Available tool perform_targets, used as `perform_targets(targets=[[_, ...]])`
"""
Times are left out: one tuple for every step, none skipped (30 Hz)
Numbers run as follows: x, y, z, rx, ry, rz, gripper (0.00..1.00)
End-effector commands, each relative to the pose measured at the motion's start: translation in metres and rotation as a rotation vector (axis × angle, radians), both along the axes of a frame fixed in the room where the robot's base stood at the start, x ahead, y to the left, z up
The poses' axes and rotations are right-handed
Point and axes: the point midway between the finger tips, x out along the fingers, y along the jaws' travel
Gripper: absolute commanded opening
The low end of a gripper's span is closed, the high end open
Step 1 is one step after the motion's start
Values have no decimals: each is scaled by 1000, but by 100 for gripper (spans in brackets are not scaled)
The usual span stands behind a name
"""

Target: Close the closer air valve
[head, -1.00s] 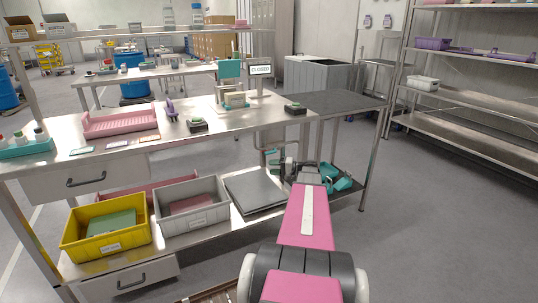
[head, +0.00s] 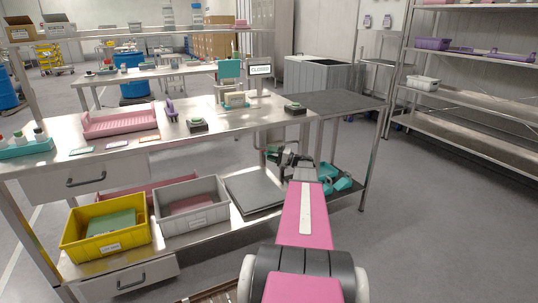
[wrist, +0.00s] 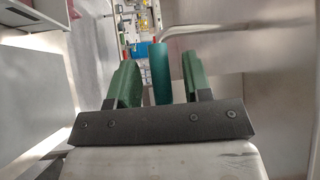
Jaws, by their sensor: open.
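My gripper (head: 290,157) is at the right end of the steel workbench, just below the top's edge by a bent metal pipe. In the wrist view its two green fingers (wrist: 158,80) are apart. A teal upright piece (wrist: 160,72) with a red tip shows between them, with visible gaps on both sides. I cannot tell whether it is the handle of the air valve or something behind. The bent pipe (wrist: 205,27) crosses beyond the right finger. No valve is clearly recognisable in the head view, where my arm and the bench partly hide this spot.
The workbench top (head: 235,122) carries a pink tray (head: 120,122), a green-topped button box (head: 295,108) and a sign reading CLOSED (head: 260,69). Yellow (head: 105,246) and grey (head: 192,223) bins stand on the lower shelf. Teal objects (head: 338,183) lie at right. Floor at right is clear.

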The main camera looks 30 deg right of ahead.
Motion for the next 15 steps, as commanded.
perform_targets(targets=[[4, 3, 1, 0, 0, 0, 45], [5, 5, 1, 0, 0, 0, 45], [7, 7, 1, 0, 0, 0, 45], [8, 8, 1, 0, 1, -1, 45], [9, 8, 1, 0, 1, -1, 45], [9, 9, 2, 0, 1, -1, 45], [10, 10, 2, 0, 1, -1, 45], [10, 10, 2, 0, 1, -1, 45], [10, 10, 2, 0, 1, -1, 45], [10, 10, 2, 0, 1, -1, 45], [10, 10, 2, 0, 1, -1, 45], [10, 10, 2, 0, 1, -1, 45], [10, 10, 2, 0, 1, -1, 45], [10, 10, 2, 0, 1, -1, 45], [10, 10, 2, 0, 1, -1, 36]])
